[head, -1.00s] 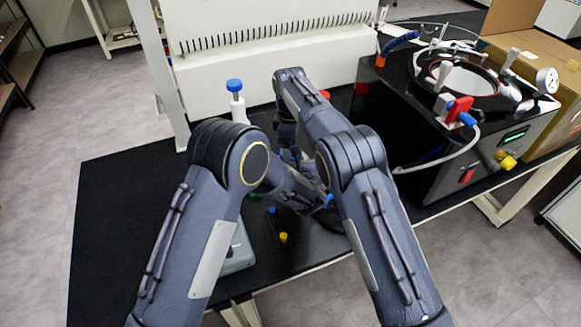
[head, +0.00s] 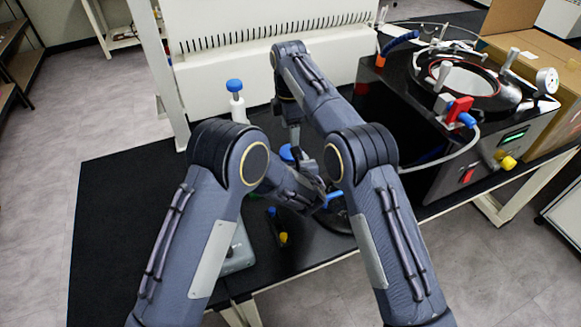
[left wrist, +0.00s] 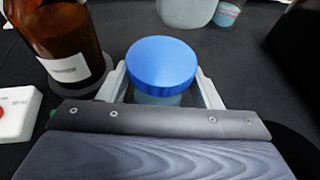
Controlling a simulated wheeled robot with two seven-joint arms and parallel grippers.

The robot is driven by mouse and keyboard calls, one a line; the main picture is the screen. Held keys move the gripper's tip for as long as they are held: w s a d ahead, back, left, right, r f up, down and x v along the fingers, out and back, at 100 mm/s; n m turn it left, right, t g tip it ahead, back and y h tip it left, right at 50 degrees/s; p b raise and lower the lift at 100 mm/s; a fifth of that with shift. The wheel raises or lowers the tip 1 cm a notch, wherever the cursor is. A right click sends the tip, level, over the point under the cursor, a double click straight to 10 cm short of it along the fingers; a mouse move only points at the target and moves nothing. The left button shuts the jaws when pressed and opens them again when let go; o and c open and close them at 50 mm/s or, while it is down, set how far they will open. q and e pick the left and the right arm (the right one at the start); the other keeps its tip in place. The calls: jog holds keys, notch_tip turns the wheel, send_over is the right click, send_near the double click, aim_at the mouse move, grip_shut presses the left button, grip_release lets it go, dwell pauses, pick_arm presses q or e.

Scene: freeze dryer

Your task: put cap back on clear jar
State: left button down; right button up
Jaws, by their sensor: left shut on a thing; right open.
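A clear jar (left wrist: 158,99) stands between the two fingers of my left gripper (left wrist: 160,84) in the left wrist view, and the fingers are shut on it. A blue cap (left wrist: 161,64) sits over the jar's mouth and looks level; whether it is screwed tight cannot be told. In the head view the blue cap (head: 333,198) shows beside my left gripper (head: 322,202), partly hidden by my arms. My right gripper (head: 301,165) is open, pointing down above and behind the left one, with its fingertips partly hidden.
A brown bottle (left wrist: 62,42) stands close left of the jar in the left wrist view. A blue-topped white bottle (head: 237,100) stands at the back. The black freeze dryer (head: 440,130) is on the right. The mat's left side (head: 130,210) is clear.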

jog(key=shift+r+n, duration=0.35)
jog(key=shift+n, duration=0.25)
jog(key=shift+d+f, duration=0.1)
jog(key=shift+f, duration=3.95)
jog(key=c, duration=0.8)
jog(key=m, duration=0.6)
jog(key=shift+m, duration=0.4)
